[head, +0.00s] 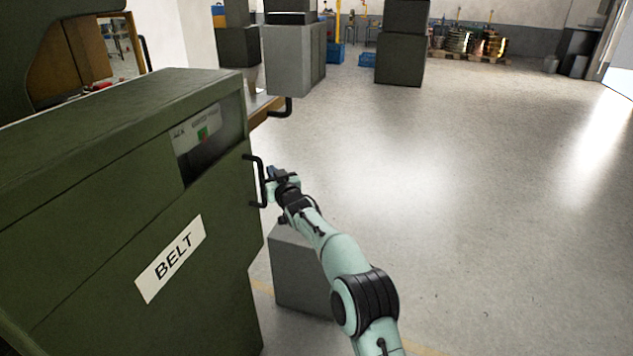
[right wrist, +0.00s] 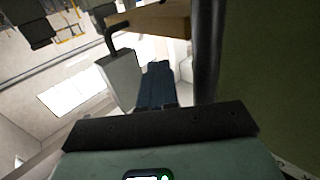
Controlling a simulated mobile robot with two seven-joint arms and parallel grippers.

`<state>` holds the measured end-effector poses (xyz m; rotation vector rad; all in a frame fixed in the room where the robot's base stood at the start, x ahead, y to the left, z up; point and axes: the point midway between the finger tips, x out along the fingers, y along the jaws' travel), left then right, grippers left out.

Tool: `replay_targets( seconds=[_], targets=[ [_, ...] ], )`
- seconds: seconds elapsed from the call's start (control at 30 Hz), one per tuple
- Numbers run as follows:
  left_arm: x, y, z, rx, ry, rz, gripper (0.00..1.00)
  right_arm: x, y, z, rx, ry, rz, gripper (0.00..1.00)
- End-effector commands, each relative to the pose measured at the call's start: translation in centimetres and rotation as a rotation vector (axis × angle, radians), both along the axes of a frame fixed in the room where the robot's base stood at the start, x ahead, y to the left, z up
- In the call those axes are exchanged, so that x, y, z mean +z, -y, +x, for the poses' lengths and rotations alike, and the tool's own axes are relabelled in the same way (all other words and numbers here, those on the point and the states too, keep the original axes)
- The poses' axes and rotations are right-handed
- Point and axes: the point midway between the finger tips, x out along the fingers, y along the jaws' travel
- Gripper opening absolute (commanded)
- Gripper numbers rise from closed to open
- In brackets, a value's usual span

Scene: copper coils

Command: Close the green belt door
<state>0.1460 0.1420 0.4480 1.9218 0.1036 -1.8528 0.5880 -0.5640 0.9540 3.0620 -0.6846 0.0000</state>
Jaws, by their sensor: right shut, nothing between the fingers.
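The green belt door (head: 215,255) is the large panel with the white BELT label (head: 171,258) at the left of the head view. Its black handle (head: 262,181) stands on the panel's right edge. My right gripper (head: 271,172) is at the handle, just to its right in the picture, with its fingers shut and nothing between them. In the right wrist view the shut fingers (right wrist: 157,84) lie close beside a dark upright bar (right wrist: 207,50), with the green surface (right wrist: 270,70) at the right. I cannot tell whether they touch the bar. My left gripper is not in view.
A grey box (head: 300,275) stands on the floor behind my right arm. A grey cabinet (head: 290,60) and a wooden surface (head: 262,106) are beyond the panel. Dark stacked boxes (head: 400,55) stand farther back. The floor to the right (head: 480,190) is clear.

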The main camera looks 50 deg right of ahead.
Motion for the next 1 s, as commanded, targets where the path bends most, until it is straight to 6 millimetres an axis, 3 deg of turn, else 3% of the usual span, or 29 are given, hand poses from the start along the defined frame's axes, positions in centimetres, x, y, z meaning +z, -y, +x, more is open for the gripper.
replay_targets(
  seconds=[0.3, 0.5, 0.87, 1.0],
  targets=[
    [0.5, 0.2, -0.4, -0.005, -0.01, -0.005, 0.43, 0.2, 2.8, -6.2, -0.011, -0.004, -0.004, 0.0],
    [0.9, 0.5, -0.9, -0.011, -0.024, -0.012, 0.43, 0.2, 3.8, -8.8, -0.01, -0.003, -0.004, 0.0],
    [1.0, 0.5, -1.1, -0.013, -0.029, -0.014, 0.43, 0.1, 4.1, -9.7, -0.009, -0.002, -0.004, 0.0],
    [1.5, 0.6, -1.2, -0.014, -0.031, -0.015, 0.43, -1.8, 3.4, -9.4, -0.001, -0.033, 0.032, 0.0]
  ],
)
